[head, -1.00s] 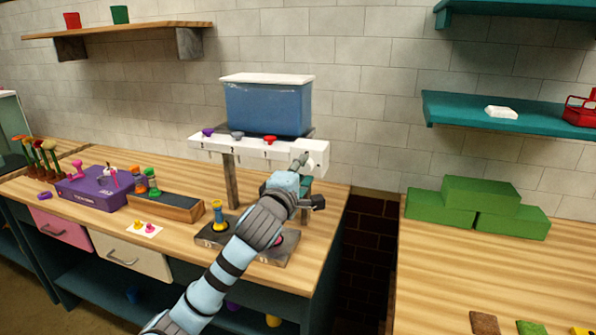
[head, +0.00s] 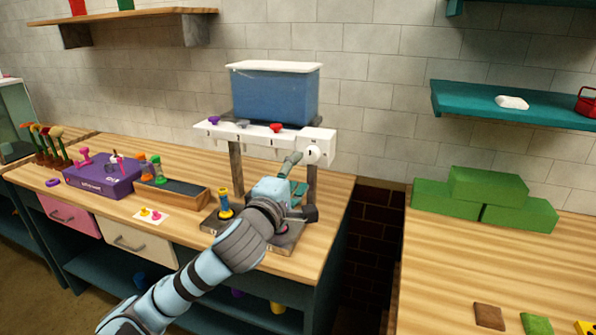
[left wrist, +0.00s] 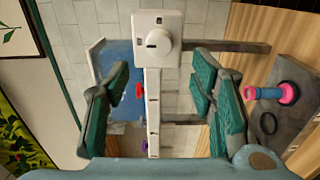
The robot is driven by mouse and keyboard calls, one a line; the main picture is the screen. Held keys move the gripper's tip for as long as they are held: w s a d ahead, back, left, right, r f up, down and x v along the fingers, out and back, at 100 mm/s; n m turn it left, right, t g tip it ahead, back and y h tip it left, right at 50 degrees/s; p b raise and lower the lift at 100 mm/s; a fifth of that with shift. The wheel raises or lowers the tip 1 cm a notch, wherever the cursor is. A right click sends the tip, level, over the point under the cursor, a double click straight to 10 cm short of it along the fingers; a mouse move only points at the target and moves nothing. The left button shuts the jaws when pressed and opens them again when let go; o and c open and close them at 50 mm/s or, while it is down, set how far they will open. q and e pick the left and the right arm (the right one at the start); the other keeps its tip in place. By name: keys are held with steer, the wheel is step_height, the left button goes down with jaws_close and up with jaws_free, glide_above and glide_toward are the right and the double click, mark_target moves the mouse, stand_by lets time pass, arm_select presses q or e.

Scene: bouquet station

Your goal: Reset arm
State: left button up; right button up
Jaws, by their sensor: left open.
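My left gripper (head: 291,178) is open and empty, just in front of and below the white rail (head: 262,138) with the dial box (head: 317,147) at its right end. In the left wrist view its two green-padded fingers (left wrist: 165,85) stand wide apart. The dial box (left wrist: 158,38) and rail show between and beyond them, with nothing gripped. My left forearm crosses the front of the bench. The right gripper is not in view.
A blue tank (head: 272,95) stands behind the rail. A grey base plate (head: 265,243) with a yellow-and-blue peg (head: 224,207) lies below. A purple box (head: 100,178) is left. A second table (head: 450,270) with green blocks (head: 485,195) is right, across a gap.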

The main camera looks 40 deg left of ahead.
arm_select(q)
steer(key=shift+f, duration=0.1)
steer(key=s+d+f+m+g+h, duration=0.1)
steer(key=s+d+f+m+g, duration=0.2)
steer(key=f, duration=0.6)
steer(key=s+d+f+m+g+h, duration=0.1)
steer(key=s+d+f+m+g, duration=0.1)
steer(key=s+f+m, duration=0.45)
steer(key=s+d+f+m+g+h, duration=0.1)
steer(key=d+f+m+g, duration=0.15)
steer(key=f, duration=0.75)
steer(key=s+d+f+m+g+h, duration=0.1)
steer(key=s+d+f+m+g, duration=0.35)
steer(key=s, duration=0.45)
steer(key=s+d+f+m+g+h, duration=0.1)
steer(key=s+d+f+m, duration=0.2)
steer(key=s+f+m, duration=0.4)
step_height(320, 180, down, 19)
steer(key=s+a+g, duration=0.2)
steer(key=s+a+f+n, duration=0.1)
steer(key=s+f, duration=1.2)
steer(key=s, duration=0.1)
steer(key=shift+f+g, duration=0.15)
steer(key=shift+g, duration=0.25)
